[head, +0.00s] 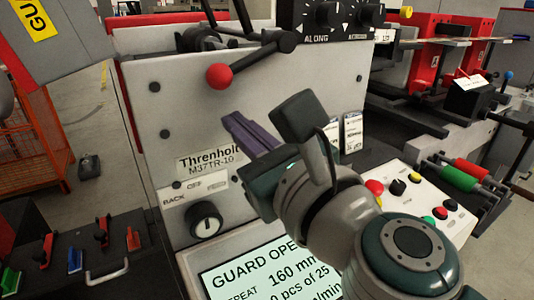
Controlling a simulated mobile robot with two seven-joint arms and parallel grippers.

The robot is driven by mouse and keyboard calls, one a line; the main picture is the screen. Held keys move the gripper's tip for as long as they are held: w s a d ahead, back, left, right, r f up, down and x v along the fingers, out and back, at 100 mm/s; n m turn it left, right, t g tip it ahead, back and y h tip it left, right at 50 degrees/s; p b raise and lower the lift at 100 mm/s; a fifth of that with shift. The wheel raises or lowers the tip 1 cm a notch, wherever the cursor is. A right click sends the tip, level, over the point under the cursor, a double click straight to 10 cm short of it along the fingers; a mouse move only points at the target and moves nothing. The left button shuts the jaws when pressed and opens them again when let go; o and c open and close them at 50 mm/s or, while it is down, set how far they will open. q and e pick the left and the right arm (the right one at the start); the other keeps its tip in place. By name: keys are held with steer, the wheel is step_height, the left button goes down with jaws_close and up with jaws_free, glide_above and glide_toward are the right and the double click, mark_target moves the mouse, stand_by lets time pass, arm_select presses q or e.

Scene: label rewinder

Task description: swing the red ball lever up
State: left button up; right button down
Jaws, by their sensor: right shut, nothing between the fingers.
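The red ball lever's ball (219,76) shows in the head view in front of the light grey machine panel, at the upper left. Its black arm (252,57) slopes up to the right from the ball to a dark hub (287,41). My right gripper (231,121) comes in from the lower right. Its purple fingers are shut with nothing between them. The fingertips are below and slightly right of the ball, apart from it in the picture. My left gripper is not in view.
A black dial box (330,17) sits at the top. Below are a selector knob (206,220), a display (268,270) and a button panel (410,200). Green and red rollers (452,178) stand at the right. An orange cage (22,135) stands on the floor at the left.

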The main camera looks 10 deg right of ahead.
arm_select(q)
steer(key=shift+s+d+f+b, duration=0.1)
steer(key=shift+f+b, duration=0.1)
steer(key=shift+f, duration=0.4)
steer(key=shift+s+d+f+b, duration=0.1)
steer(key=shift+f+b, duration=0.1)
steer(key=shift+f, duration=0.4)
arm_select(e)
steer(key=f+v, duration=0.1)
steer(key=v, duration=0.9)
steer(key=shift+s+d+f, duration=0.1)
steer(key=shift+s+d, duration=0.05)
